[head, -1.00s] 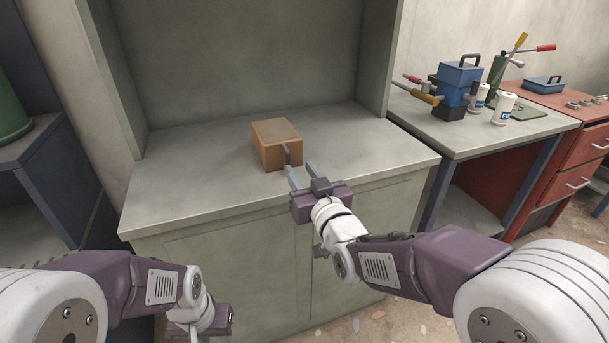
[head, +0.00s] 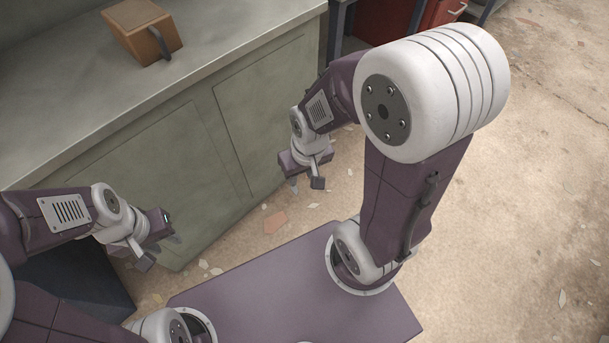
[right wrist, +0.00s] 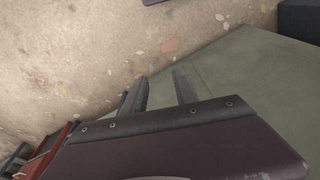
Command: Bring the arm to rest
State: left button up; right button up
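My right gripper (head: 306,185) hangs low in front of the grey-green cabinet, with its two fingers pointing down and apart. In the right wrist view its fingers (right wrist: 160,92) are also apart with nothing between them. My left gripper (head: 161,250) is at the lower left, in front of the cabinet, with its fingers apart and empty. A brown box (head: 140,28) with a dark grey handle stands on the worktop at the upper left. Neither gripper touches the box.
The grey worktop (head: 60,105) and its cabinet front (head: 165,165) run along the left, close to both grippers. A bench with a red drawer unit (head: 443,12) stands at the top. The floor (head: 530,200) on the right is open, with small scattered chips.

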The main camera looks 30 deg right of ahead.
jog(key=shift+s+d+f+g, duration=0.1)
jog(key=shift+s+g, duration=0.1)
jog(key=shift+s, duration=0.2)
jog(key=shift+s+d+f+g, duration=0.1)
jog(key=shift+s+g, duration=0.1)
jog(key=shift+s, duration=0.2)
jog(key=shift+r, duration=0.15)
